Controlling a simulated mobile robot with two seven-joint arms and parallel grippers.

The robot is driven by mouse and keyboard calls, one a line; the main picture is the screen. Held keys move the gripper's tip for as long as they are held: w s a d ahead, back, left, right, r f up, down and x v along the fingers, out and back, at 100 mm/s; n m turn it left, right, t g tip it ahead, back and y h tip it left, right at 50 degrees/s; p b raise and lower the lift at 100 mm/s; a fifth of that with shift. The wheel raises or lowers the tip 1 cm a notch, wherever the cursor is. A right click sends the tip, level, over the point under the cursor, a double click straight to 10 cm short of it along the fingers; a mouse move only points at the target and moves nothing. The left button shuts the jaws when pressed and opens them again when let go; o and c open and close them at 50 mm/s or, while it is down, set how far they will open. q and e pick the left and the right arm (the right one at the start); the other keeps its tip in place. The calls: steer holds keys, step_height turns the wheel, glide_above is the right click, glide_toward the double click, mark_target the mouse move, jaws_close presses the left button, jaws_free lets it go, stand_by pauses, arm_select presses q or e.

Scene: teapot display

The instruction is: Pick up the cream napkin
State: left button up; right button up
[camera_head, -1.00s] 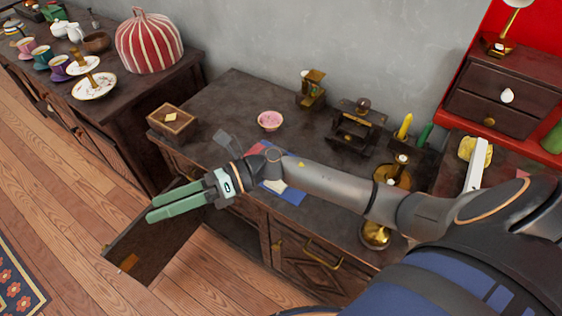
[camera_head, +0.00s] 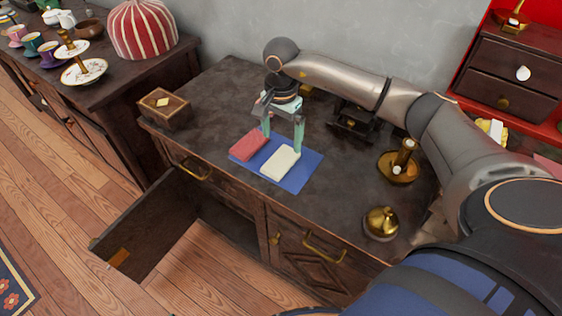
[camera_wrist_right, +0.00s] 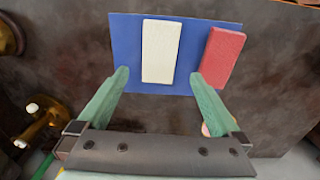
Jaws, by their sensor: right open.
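The cream napkin (camera_head: 281,162) lies flat on a blue mat (camera_head: 296,184) on the dark cabinet top, beside a red napkin (camera_head: 248,146). In the right wrist view the cream napkin (camera_wrist_right: 160,51) is upper middle, with the red napkin (camera_wrist_right: 222,56) to its right on the blue mat (camera_wrist_right: 127,40). My right gripper (camera_head: 283,142) points down by the mat's back edge, near the cream napkin. Its green fingers (camera_wrist_right: 158,82) are open and empty, with the cream napkin ahead between their lines. My left gripper does not show.
A wooden box (camera_head: 163,108) stands at the cabinet's left end. A brass candle holder (camera_head: 400,165) and a brass bell (camera_head: 381,222) stand to the right. A dark wooden stand (camera_head: 352,125) is behind. A cabinet door (camera_head: 148,228) hangs open at the front left.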

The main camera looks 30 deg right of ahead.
mark_target(281, 160)
step_height(281, 160, down, 7)
steer(key=shift+s+a+f, duration=0.1)
steer(key=shift+f, duration=0.05)
steer(key=c, duration=1.3)
